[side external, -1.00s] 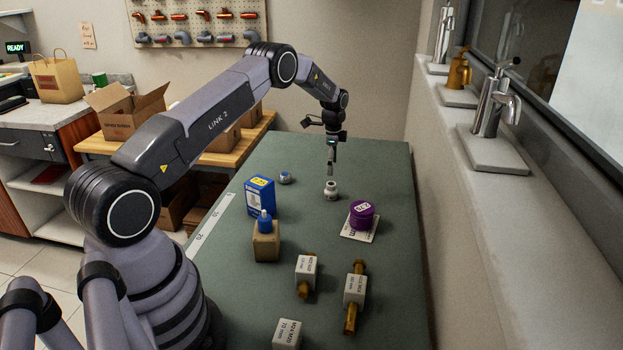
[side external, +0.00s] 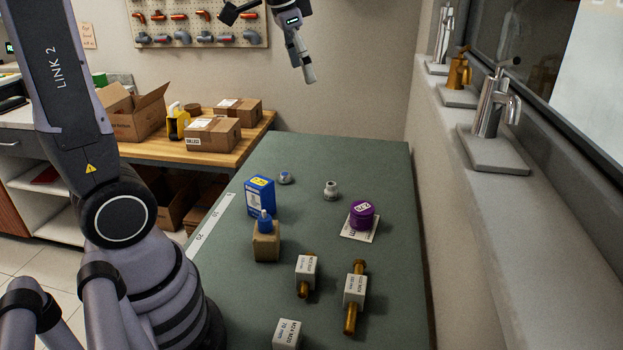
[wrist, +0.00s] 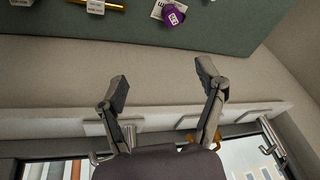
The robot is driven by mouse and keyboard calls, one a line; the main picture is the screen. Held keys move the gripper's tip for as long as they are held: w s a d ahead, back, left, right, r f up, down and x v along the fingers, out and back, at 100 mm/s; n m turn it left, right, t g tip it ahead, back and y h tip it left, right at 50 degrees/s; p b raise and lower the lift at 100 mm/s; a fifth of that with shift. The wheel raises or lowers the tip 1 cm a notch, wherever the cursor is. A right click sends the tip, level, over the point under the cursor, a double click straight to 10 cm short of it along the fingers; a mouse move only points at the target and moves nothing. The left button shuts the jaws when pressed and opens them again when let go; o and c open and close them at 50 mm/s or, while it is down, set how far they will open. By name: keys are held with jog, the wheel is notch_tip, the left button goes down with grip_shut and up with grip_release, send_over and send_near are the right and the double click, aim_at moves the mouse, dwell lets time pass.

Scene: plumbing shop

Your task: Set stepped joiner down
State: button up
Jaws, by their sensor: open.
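A small pale grey stepped fitting, which looks like the stepped joiner (side external: 331,190), stands upright on the green bench top (side external: 300,155) toward its far end. Nothing touches it. My gripper (side external: 309,76) is high above the far end of the bench, well clear of the fitting. In the wrist view my gripper (wrist: 165,82) has its two fingers spread apart with nothing between them. The fitting does not show in the wrist view.
A purple tape roll (side external: 362,214) sits on a white card near the fitting. Labelled brass pieces (side external: 355,290) lie nearer. Taps line the ledge (side external: 470,190) at right.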

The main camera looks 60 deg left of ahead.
jog(key=s+d+f+n+t, duration=0.1)
jog(key=s+d, duration=0.1)
jog(key=s, duration=0.6)
jog(key=s+d+f+n, duration=0.1)
jog(key=s+d+n, duration=0.1)
jog(key=s, duration=0.7)
jog(key=shift+s+d+f+t+h, duration=0.25)
jog(key=shift+f+t+h, duration=0.05)
jog(key=shift+f+t, duration=0.1)
